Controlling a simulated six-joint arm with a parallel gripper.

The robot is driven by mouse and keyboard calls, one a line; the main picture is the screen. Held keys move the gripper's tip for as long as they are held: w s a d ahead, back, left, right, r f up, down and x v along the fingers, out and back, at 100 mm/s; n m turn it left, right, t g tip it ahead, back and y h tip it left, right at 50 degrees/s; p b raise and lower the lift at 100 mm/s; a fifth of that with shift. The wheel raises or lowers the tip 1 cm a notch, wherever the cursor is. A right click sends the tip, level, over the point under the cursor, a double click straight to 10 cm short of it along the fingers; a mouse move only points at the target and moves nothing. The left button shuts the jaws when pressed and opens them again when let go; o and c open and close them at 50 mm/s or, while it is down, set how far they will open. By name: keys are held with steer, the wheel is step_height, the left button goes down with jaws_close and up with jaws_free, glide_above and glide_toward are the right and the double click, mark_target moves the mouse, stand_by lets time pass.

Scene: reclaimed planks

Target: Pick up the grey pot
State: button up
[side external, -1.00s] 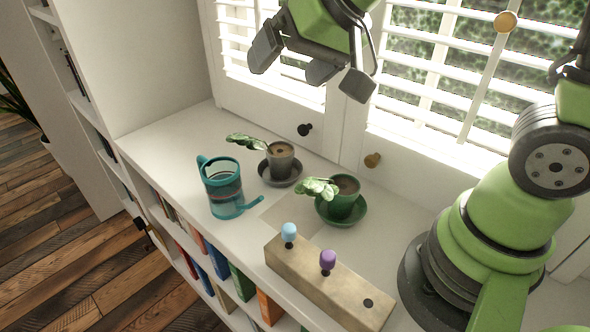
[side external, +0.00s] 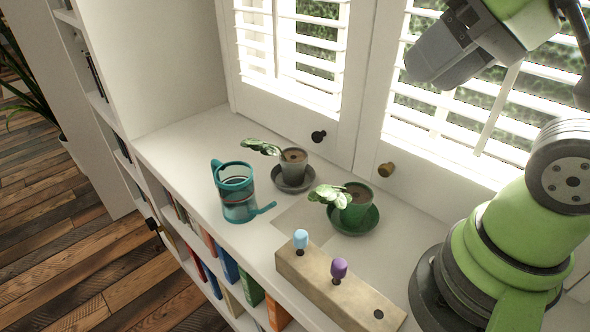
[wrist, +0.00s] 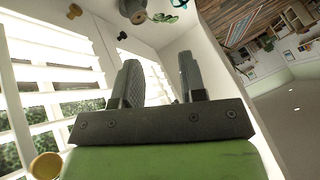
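The grey pot (side external: 293,161) stands upright on a grey saucer (side external: 287,186) near the back of the white shelf top, with a leafy plant leaning left. A grey pot with a leaf (wrist: 133,10) also shows, cut off, at the top of the wrist view. My gripper (side external: 425,62) is high up at the upper right in the side view, well away from the pot. In the wrist view its two fingers (wrist: 163,85) are apart with nothing between them.
A green pot (side external: 356,207) on a green saucer stands to the right. A teal glass jug (side external: 238,192) is in front-left. A wooden block with blue and purple pegs (side external: 335,290) lies at the front. Window shutters with knobs (side external: 386,169) stand behind.

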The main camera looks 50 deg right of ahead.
steer(key=w+r+g, duration=0.2)
steer(key=w, duration=0.7)
steer(key=n+g+h, duration=0.2)
steer(key=g+h, duration=0.2)
steer(key=g, duration=0.2)
glide_above(284, 160)
step_height(284, 160, down, 20)
steer(key=shift+t, duration=0.3)
steer(key=shift+f, duration=3.3)
jaws_close()
